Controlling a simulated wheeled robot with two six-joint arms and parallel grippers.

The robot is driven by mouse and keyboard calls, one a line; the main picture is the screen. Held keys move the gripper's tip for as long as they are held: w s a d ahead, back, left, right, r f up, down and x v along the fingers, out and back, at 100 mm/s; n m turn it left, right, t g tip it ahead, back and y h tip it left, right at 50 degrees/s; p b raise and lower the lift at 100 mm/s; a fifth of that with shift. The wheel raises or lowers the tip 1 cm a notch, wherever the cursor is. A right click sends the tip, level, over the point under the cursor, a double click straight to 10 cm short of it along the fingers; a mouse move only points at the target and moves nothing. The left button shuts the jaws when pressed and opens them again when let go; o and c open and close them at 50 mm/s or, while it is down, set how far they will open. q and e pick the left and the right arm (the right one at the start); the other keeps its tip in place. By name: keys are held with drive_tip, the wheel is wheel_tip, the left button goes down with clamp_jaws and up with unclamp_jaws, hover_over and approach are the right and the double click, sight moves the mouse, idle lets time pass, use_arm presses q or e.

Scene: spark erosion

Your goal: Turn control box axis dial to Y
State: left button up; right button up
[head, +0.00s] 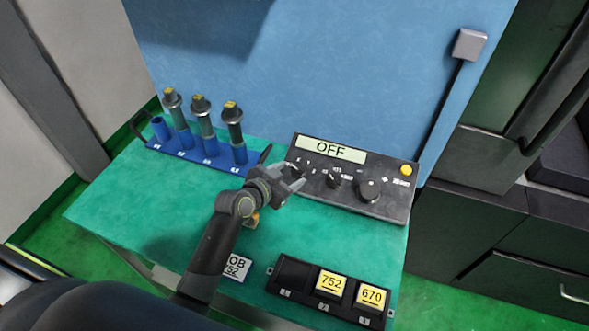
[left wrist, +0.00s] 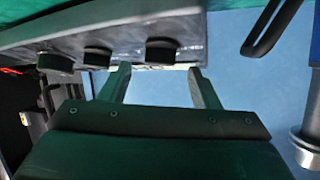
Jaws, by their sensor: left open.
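The dark control box (head: 395,213) sits on the green bench top, and its display (head: 331,149) reads OFF. In the head view, a middle dial (head: 334,181) and a larger right dial (head: 369,190) show on its face. My left gripper (head: 299,177) is at the box's left part and hides what lies behind it there. In the left wrist view, the open fingers of my left gripper (left wrist: 159,77) are either side of the nearest dial (left wrist: 161,48); whether they touch it I cannot tell. The axis labels and pointer are too small to read. My right gripper is not in view.
A blue rack (head: 205,157) with several upright holders stands left of the box. A black tray (head: 290,273) with yellow blocks marked 752 and 670 lies at the front. A white labelled block (head: 237,266) is beside it. A blue wall (head: 330,70) rises behind.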

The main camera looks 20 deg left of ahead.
sight(296, 171)
use_arm(q)
drive_tip(key=shift+x, duration=1.7)
drive_tip(key=c, duration=0.9)
